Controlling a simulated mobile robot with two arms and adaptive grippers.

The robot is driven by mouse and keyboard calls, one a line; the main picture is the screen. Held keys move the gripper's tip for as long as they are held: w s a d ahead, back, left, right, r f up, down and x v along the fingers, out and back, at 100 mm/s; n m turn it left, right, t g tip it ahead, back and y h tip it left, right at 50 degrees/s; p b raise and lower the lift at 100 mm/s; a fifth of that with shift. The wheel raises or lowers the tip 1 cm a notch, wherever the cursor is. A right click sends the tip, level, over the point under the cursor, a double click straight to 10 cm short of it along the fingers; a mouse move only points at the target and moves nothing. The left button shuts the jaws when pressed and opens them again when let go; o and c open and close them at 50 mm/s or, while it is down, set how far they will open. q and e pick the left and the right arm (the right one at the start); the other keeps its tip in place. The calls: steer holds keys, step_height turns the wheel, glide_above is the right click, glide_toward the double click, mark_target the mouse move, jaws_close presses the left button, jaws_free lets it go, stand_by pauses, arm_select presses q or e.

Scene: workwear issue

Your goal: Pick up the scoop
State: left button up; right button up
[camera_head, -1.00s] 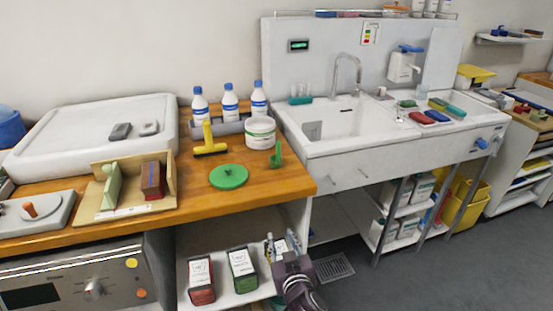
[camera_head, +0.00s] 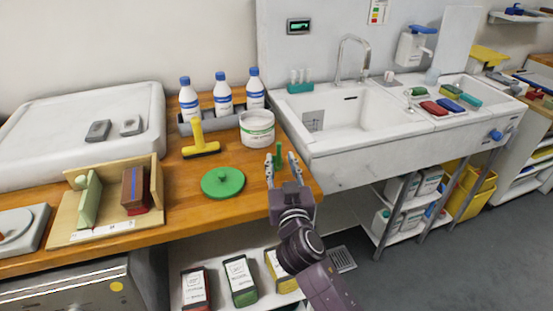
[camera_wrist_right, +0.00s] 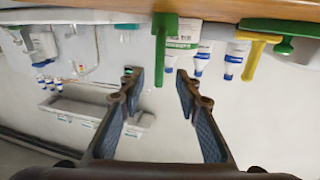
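The green scoop (camera_head: 278,153) stands upright on the wooden counter just in front of the white tub (camera_head: 257,128). My left gripper is not in view.
White bottles (camera_head: 222,96) stand in a grey rack behind. A sink (camera_head: 350,112) adjoins on the right. A wooden holder (camera_head: 152,170) stands at the left.

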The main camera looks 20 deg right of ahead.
mark_target(279, 154)
steer(key=w, duration=0.2)
steer(key=w+p, duration=0.1)
steer(key=shift+w+d+f, duration=0.1)
steer(key=shift+w+d, duration=0.25)
steer(key=shift+w+d+f, duration=0.15)
steer(key=shift+w, duration=0.6)
steer(key=c, duration=0.7)
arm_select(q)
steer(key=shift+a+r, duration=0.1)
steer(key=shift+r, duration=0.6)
arm_select(e)
jaws_close()
